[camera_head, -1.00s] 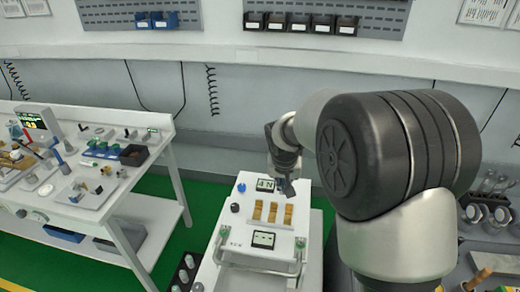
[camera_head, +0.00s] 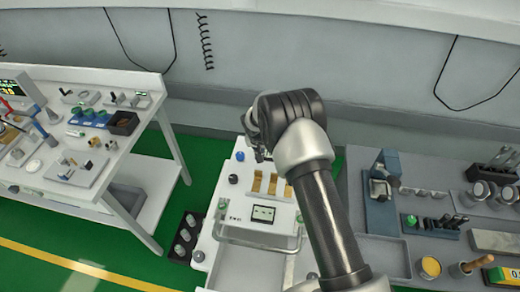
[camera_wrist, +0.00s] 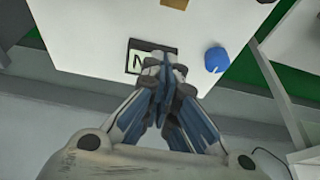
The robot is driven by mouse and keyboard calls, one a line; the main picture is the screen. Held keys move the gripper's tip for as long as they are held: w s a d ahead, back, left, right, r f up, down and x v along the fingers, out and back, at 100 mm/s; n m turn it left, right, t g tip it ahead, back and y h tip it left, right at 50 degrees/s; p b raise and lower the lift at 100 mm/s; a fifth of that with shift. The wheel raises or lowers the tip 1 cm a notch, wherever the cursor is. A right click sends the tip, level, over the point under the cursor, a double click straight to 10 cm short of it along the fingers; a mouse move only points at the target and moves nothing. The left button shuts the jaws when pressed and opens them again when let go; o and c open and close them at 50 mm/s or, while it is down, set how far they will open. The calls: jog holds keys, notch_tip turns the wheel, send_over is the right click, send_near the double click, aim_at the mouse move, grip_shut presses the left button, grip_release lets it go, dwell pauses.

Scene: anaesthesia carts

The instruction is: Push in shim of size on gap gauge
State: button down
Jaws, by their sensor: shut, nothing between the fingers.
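The white cart top (camera_head: 237,232) holds a row of three brass shim-like pieces, with the middle one (camera_head: 272,184) between two others. A framed panel (camera_head: 263,213) is in front of them. In the wrist view, part of a brass piece (camera_wrist: 175,3) shows at the top edge. A small dark-framed label (camera_wrist: 134,60) with an "N" lies beside the fingertips, partly hidden by them. My gripper (camera_wrist: 165,66) is shut and empty above the cart's far end. In the head view my gripper (camera_head: 262,155) is small and partly hidden by my arm, behind the brass pieces.
A blue knob (camera_wrist: 216,60) stands right of my fingers in the wrist view. A handle bar (camera_head: 255,240) crosses the cart's front. A cluttered white bench (camera_head: 60,180) is at left. A grey bench (camera_head: 350,190) with a blue fixture (camera_head: 382,205) and several tools is at right.

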jog(key=b, duration=0.2)
send_over(260, 168)
jog(key=w, duration=0.2)
jog(key=f, duration=0.7)
jog(key=shift+d, duration=0.3)
jog(key=s, duration=0.2)
jog(key=shift+s+a+r+p, duration=0.2)
jog(key=shift+s+a+p, duration=0.05)
jog(key=shift+s+p, duration=0.1)
jog(key=shift+s+a, duration=0.1)
jog(key=shift+s, duration=0.5)
jog(key=shift+f, duration=0.15)
